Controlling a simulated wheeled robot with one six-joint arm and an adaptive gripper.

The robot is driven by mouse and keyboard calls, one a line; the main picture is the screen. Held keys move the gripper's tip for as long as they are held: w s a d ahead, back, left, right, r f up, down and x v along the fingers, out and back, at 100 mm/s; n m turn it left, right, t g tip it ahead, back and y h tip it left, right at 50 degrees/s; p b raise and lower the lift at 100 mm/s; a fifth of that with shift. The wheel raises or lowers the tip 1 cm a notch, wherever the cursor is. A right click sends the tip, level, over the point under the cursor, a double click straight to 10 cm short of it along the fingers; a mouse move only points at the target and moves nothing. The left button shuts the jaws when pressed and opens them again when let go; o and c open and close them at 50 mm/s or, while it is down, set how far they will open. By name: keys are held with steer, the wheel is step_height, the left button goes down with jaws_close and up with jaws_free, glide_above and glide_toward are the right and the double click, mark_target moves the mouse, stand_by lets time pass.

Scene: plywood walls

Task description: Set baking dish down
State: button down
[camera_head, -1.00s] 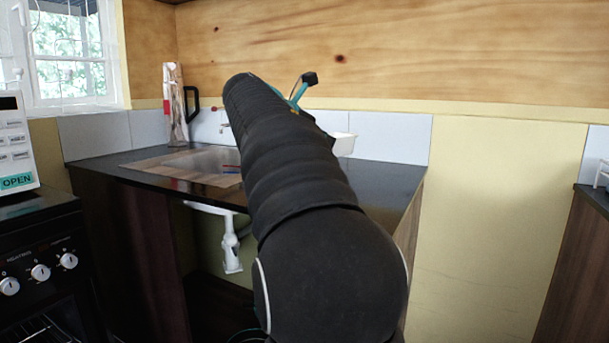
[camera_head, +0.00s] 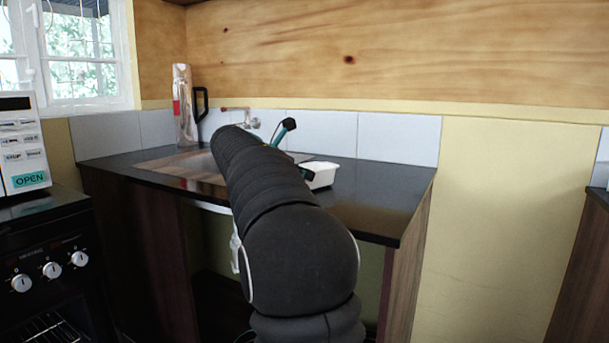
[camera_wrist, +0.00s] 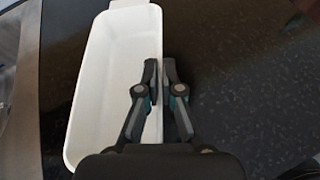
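The baking dish (camera_wrist: 112,75) is a white, deep rectangular dish with a tab handle at its far end. In the wrist view it is upright and empty, on the left. My gripper (camera_wrist: 159,75) has one finger inside the dish and one outside, closed on its right side wall. In the head view the dish (camera_head: 322,174) shows just right of my arm, at or very close to the black countertop (camera_head: 370,200). I cannot tell whether its base touches. My arm hides its left part and most of the gripper.
A sink (camera_head: 185,166) lies left of my arm, with a tap (camera_head: 240,120) behind it. The counter is clear right of the dish. A stove (camera_head: 50,262) and a microwave (camera_head: 22,148) are at far left.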

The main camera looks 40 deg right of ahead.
steer(key=shift+f, duration=0.15)
steer(key=c, duration=1.3)
jaws_free()
steer(key=v, duration=1.2)
